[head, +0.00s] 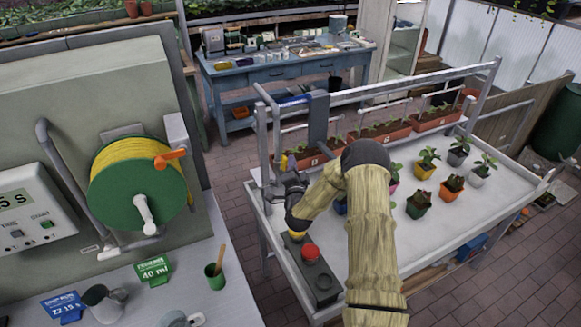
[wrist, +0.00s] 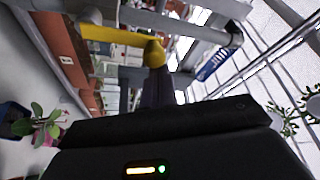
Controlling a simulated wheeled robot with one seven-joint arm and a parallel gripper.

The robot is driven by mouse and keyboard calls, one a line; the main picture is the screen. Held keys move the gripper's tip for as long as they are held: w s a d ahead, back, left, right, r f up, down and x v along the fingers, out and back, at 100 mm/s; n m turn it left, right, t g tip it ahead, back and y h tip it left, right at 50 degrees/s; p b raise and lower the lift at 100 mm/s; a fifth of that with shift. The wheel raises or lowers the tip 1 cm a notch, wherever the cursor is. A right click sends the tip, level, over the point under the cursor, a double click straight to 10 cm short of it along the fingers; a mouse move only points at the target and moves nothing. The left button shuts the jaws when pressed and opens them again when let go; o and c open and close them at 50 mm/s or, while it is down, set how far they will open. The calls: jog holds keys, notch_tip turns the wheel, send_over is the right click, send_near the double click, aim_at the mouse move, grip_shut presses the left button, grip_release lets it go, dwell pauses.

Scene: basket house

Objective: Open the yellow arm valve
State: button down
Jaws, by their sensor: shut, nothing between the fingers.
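The yellow arm valve shows in the wrist view as a flat yellow lever (wrist: 112,35) reaching left from a round yellow hub (wrist: 154,53), beside a grey pipe (wrist: 185,27). My gripper (wrist: 156,88) is shut and empty, with its dark fingers just below the hub in the picture; whether they touch it I cannot tell. In the head view my gripper (head: 287,187) is at the left end of the planting table's pipe frame. I cannot make out the yellow lever there; my gripper and arm may hide it.
Potted plants stand to the right and planter boxes (head: 375,135) behind.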

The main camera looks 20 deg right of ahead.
dwell(0.3)
jog(key=s+d+b, duration=0.1)
jog(key=s+b, duration=0.4)
jog(key=s, duration=0.4)
jog(key=shift+d, duration=0.25)
jog(key=shift+s, duration=0.25)
